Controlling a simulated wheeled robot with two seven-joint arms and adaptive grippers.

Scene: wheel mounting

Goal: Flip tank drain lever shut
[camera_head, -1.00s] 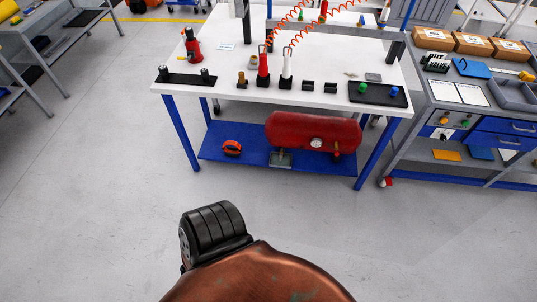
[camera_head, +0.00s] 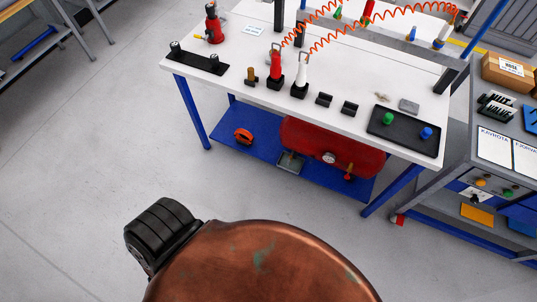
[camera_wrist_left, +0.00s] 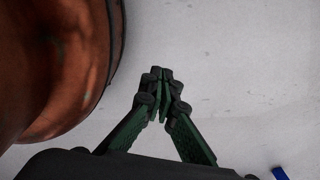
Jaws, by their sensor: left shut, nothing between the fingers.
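The red tank (camera_head: 325,146) lies on the blue lower shelf of the workbench. A round gauge (camera_head: 328,158) is on its front, and a small fitting with a red part (camera_head: 348,177) sits at its lower right; whether this is the drain lever is too small to tell. My left gripper (camera_wrist_left: 160,76) shows in the left wrist view, its green fingers closed together at the tips with nothing between them. Bare grey floor lies behind it, far from the tank. My right gripper is in neither view.
The blue and white workbench (camera_head: 330,108) stands ahead, with a blue lower shelf (camera_head: 225,142). An orange coiled item (camera_head: 243,136) and a grey tray (camera_head: 290,162) rest on the shelf. A grey cart (camera_head: 440,190) stands close at right. Open floor lies in front.

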